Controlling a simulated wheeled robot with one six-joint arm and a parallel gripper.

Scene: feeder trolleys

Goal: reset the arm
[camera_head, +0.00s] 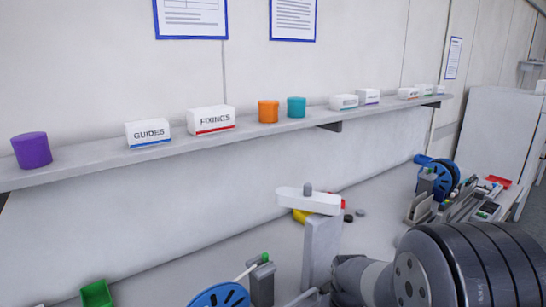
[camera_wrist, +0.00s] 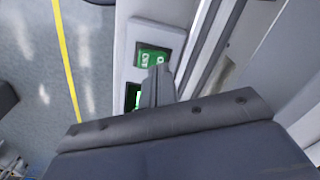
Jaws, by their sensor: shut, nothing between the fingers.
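My gripper (camera_wrist: 158,86) shows in the wrist view, its dark fingers together and nothing between them. Beyond the fingertips is a pale panel (camera_wrist: 143,33) with a green label or display (camera_wrist: 153,57). I cannot tell whether the fingers touch it. In the head view my arm reaches in from the lower right, with its dark ridged section and grey joint. The gripper itself cannot be made out there.
A wall shelf (camera_head: 85,157) holds a purple cylinder (camera_head: 31,150), labelled boxes and orange and teal cylinders. Feeders with blue reels (camera_head: 440,182) stand at right and at bottom. A white cabinet (camera_head: 490,130) stands at right. A yellow line (camera_wrist: 66,60) crosses the grey floor.

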